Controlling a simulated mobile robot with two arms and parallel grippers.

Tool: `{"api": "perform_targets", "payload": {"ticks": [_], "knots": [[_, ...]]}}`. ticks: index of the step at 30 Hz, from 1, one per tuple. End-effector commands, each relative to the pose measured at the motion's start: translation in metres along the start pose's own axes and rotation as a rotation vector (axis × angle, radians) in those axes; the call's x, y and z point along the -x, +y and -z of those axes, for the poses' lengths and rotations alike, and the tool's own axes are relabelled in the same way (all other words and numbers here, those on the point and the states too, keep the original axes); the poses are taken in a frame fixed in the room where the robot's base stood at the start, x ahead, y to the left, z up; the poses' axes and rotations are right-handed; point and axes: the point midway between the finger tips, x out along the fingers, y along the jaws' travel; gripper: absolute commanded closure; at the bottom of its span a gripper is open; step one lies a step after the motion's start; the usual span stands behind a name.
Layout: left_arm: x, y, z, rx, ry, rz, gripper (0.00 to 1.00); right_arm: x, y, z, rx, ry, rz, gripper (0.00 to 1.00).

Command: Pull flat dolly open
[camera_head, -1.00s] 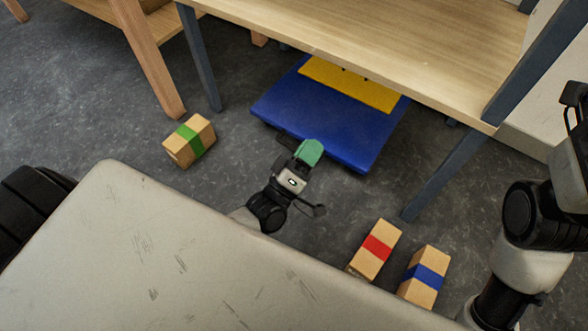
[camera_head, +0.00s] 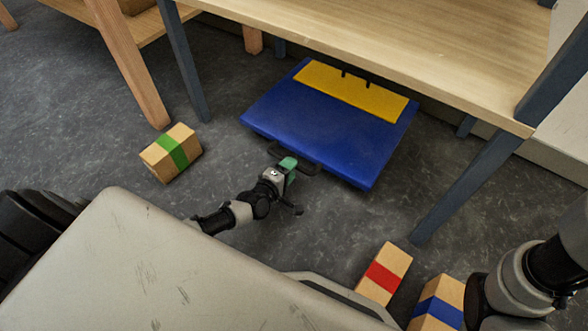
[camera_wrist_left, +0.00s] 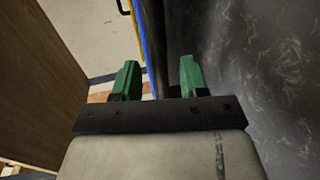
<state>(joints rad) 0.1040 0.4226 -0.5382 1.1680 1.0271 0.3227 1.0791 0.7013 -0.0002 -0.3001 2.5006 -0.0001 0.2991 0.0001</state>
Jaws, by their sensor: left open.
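The flat dolly (camera_head: 310,125), blue with a yellow panel (camera_head: 345,92) at its far end, lies low on the floor, partly under the wooden table. A dark loop handle (camera_head: 308,166) shows at its near edge. My left gripper (camera_head: 287,164), with green fingers, is at that near edge beside the handle. Its fingers are apart in the left wrist view (camera_wrist_left: 157,80), with nothing seen held between them. There the dolly is a thin blue strip (camera_wrist_left: 141,38) beyond the fingers. Contact with the handle cannot be told. My right arm shows at the lower right; its gripper is out of view.
The table (camera_head: 400,50) overhangs the dolly, with grey legs (camera_head: 465,190) on both sides. A green-banded box (camera_head: 171,153) stands left. Red-banded (camera_head: 384,273) and blue-banded (camera_head: 437,303) boxes stand near right. Floor between the boxes and dolly is clear.

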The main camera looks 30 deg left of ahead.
Motion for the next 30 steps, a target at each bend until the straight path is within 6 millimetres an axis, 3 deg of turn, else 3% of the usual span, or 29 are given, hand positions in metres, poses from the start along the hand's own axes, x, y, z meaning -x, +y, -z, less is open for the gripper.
{"api": "perform_targets", "payload": {"ticks": [6,16,17,25,30], "knots": [[-0.025,-0.002,0.0,-0.003,0.0,-0.001,0.57,0.015,-0.003,0.005,0.0,0.0,0.0,0.57],[-0.028,0.001,0.0,-0.002,-0.001,0.0,0.57,0.015,-0.003,0.005,0.0,0.001,0.001,0.57],[-0.028,0.001,0.0,-0.002,-0.001,0.0,0.58,0.015,-0.003,0.005,0.0,0.001,0.001,0.57],[-0.028,0.0,0.0,-0.002,0.0,0.0,1.0,0.015,-0.003,0.005,0.0,0.001,0.001,0.57],[-0.028,0.0,0.0,-0.003,0.0,0.0,1.0,0.015,-0.003,0.005,0.0,0.001,0.001,0.57]]}}
